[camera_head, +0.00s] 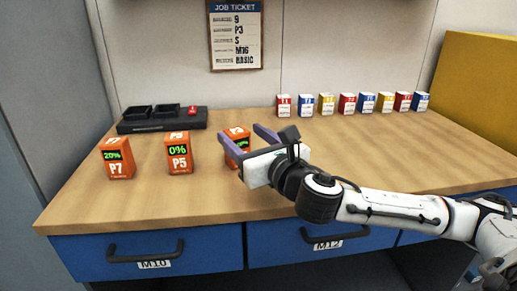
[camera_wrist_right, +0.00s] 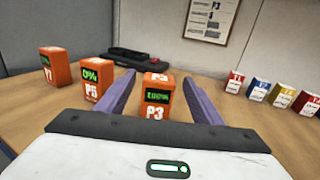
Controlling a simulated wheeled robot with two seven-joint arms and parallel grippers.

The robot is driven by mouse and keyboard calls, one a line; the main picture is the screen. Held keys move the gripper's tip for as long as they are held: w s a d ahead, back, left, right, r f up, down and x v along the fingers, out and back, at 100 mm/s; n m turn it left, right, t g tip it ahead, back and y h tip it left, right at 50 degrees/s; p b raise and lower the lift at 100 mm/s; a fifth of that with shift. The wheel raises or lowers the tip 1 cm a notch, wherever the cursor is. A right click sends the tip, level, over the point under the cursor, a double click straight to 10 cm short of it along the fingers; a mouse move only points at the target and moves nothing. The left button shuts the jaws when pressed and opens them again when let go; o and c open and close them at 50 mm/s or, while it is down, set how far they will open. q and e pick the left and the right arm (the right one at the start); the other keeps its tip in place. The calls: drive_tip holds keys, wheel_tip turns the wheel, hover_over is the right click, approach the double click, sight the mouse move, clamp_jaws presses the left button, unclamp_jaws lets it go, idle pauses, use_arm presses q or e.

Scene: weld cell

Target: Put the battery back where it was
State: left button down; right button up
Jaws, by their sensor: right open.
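Three orange batteries stand upright on the wooden bench. The battery P7 (camera_head: 117,160), reading 20%, is at the left. The battery P5 (camera_head: 179,155), reading 0%, is beside it. The battery P3 (camera_head: 235,142) stands further right, partly hidden by my right gripper in the head view. In the right wrist view, P3 (camera_wrist_right: 157,96) shows between the fingers with a green display. My right gripper (camera_head: 265,140) is open, its purple fingers pointing at P3 from either side, not closed on it. A black charger-like dock (camera_head: 150,124) stands behind the batteries. My left gripper is not in view.
Several small coloured boxes (camera_head: 347,104) stand in a row along the back. A job ticket (camera_head: 236,40) hangs on the wall. A yellow panel (camera_head: 478,85) bounds the right. Blue drawers (camera_head: 295,243) are below the bench.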

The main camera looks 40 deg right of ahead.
drive_tip(key=s, duration=0.3)
drive_tip(key=s+a, duration=0.1)
drive_tip(key=s, duration=0.1)
drive_tip(key=shift+s+f, duration=0.1)
drive_tip(key=shift+s, duration=0.25)
drive_tip(key=s+p, duration=0.1)
drive_tip(key=p, duration=0.4)
drive_tip(key=shift+r, duration=0.35)
drive_tip(key=shift+s+a+f+p, duration=0.1)
drive_tip(key=shift+s+p, duration=0.25)
drive_tip(key=shift+p, duration=0.25)
drive_tip(key=shift+s+a+f+p, duration=0.1)
drive_tip(key=shift+s+p, duration=0.25)
drive_tip(key=shift+p, duration=0.2)
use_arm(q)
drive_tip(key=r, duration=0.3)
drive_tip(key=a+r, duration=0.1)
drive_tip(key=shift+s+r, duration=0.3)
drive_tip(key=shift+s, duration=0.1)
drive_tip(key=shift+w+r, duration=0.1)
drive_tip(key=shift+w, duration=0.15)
use_arm(e)
drive_tip(key=shift+f, duration=0.1)
drive_tip(key=shift+s, duration=0.1)
